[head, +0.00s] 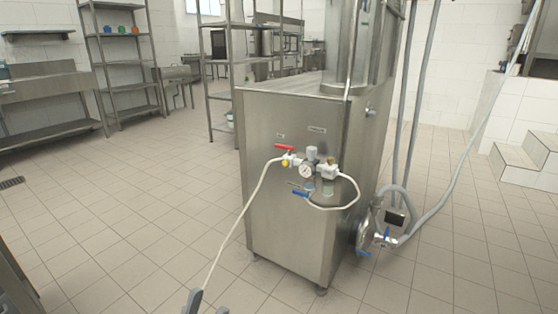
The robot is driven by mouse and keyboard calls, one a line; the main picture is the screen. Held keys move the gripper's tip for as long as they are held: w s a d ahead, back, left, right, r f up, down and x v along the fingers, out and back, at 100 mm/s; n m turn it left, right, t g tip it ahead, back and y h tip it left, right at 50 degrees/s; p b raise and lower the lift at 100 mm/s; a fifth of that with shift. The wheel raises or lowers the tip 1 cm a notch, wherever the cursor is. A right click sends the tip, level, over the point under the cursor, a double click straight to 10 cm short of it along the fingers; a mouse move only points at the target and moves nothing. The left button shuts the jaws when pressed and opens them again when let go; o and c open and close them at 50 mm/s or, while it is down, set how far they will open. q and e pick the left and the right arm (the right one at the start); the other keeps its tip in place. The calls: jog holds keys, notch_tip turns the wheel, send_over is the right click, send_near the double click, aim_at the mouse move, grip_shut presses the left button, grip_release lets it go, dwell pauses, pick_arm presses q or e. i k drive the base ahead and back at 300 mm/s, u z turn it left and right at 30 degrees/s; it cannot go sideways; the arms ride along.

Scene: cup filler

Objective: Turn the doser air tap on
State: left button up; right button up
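The steel doser cabinet (290,225) stands in the middle of the head view. On its front is an air fitting with a round gauge (306,171), a red tap handle (285,147) at the upper left and a blue tap handle (300,193) below. Both handles lie roughly sideways. Small labels sit above the fittings, too small to read. My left gripper (207,304) shows only its tips at the bottom edge, below and left of the taps and well apart from them. My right gripper is out of view.
A pale hose (237,230) hangs from the fitting down toward my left gripper. Another hose (345,204) loops at the fitting's right. A valve with a blue handle (363,253) and grey hoses stand at the cabinet's lower right. The tiled floor (130,220) at left is clear.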

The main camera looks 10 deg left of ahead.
aim_at(289, 149)
jog(key=k, duration=0.5)
jog(key=z, duration=0.9)
jog(key=i, duration=1.75)
jog(key=u, duration=0.75)
